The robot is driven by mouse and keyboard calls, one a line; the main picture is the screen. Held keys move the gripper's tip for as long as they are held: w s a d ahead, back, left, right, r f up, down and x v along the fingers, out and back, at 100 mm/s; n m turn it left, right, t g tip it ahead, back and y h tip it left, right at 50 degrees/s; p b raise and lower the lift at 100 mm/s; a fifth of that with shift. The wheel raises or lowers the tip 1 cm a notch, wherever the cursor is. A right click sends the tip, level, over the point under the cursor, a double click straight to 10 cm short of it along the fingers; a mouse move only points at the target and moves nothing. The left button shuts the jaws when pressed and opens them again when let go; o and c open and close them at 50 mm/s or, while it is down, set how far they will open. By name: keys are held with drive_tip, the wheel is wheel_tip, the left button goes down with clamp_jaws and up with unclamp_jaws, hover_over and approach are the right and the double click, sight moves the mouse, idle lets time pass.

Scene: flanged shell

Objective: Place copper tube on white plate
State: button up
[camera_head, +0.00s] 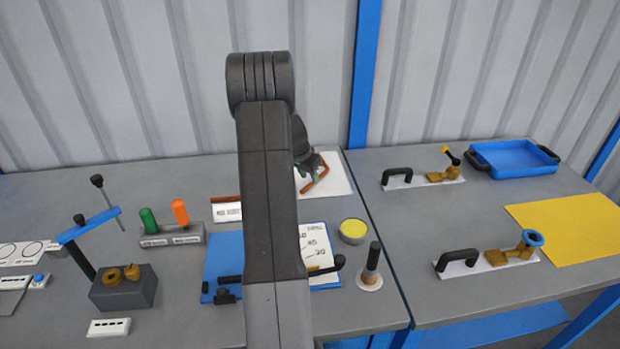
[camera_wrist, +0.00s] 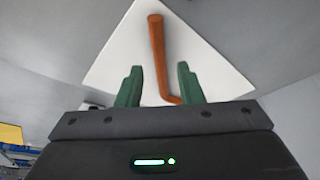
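The copper tube (camera_head: 312,185) is a bent reddish-brown tube over the white plate (camera_head: 341,181) at the back of the left table. In the wrist view, the tube (camera_wrist: 158,52) runs from the upper middle down to a bend between the green fingers, with the white plate (camera_wrist: 205,55) behind it. My gripper (camera_wrist: 160,82) is open, with a gap on each side of the tube. In the head view, my gripper (camera_head: 312,165) is at the plate, partly hidden by my arm. The tube appears to lie on the plate, but its contact is hard to judge.
A reddish-brown bar (camera_head: 225,198) lies by a white label left of my arm. A yellow round dish (camera_head: 353,231), a blue board (camera_head: 222,262) and a dark-handled tool (camera_head: 371,266) are nearer. The right table holds clamps, a blue tray (camera_head: 515,160) and a yellow sheet (camera_head: 570,230).

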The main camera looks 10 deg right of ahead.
sight(311, 183)
drive_tip(key=p+v, duration=0.2)
drive_tip(key=v, duration=0.7)
drive_tip(key=shift+r, duration=0.25)
drive_tip(key=shift+s, duration=0.1)
drive_tip(key=b+x, duration=0.3)
drive_tip(key=x, duration=0.9)
drive_tip(key=shift+f, duration=0.3)
wheel_tip(311, 183, up, 3)
drive_tip(key=shift+a+r+p, duration=0.1)
drive_tip(key=shift+r+p, duration=0.1)
drive_tip(key=shift+p, duration=0.45)
drive_tip(key=shift+r, duration=0.5)
drive_tip(key=shift+f, duration=0.15)
